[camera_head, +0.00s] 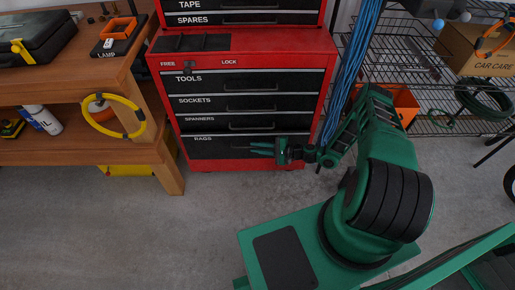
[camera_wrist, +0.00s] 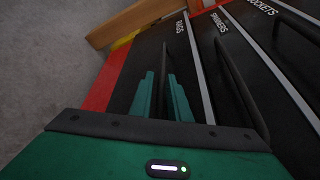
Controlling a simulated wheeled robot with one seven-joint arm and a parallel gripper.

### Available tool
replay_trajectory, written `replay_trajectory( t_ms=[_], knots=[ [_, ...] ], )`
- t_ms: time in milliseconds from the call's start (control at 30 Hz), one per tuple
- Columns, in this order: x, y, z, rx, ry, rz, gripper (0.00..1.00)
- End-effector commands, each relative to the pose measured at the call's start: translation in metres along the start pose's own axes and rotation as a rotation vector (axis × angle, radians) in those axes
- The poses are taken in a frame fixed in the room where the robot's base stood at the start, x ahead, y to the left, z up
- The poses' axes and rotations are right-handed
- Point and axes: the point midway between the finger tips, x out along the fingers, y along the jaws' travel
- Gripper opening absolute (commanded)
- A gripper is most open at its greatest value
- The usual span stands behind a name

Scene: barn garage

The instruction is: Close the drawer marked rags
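The red tool chest (camera_head: 248,165) has black drawers, and the bottom one is the rags drawer (camera_head: 225,143), with its white label at the left. In the wrist view the rags drawer (camera_wrist: 130,75) shows its label near the top. My gripper (camera_head: 252,148) is at the front of this drawer, level with its handle. In the wrist view the two green fingers (camera_wrist: 162,95) are a narrow gap apart, with a dark bar like the handle between them. Whether they press on it is unclear. I cannot tell how far the drawer stands out.
The spanners drawer (camera_head: 230,124) is just above, its handle (camera_wrist: 232,75) close to the fingers. A wooden workbench (camera_head: 168,172) stands at the left, with a yellow bin (camera_head: 125,170) underneath. A wire rack (camera_head: 440,122) is at the right. Concrete floor in front is clear.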

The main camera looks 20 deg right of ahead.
Motion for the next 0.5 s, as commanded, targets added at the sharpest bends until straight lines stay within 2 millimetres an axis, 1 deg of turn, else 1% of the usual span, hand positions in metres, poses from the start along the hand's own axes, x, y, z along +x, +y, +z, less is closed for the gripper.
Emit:
replay_trajectory(
  t_ms=[167,233,267,500],
  knots=[
    [0.0000,-0.0001,0.0000,0.000,0.000,0.000,0.16],
    [-0.0001,-0.0002,0.0000,0.000,0.000,0.000,0.02],
    [-0.0001,-0.0001,0.0000,0.000,0.000,0.000,0.00],
    [-0.0003,0.0004,-0.0001,0.000,0.000,0.001,0.00]
  ],
)
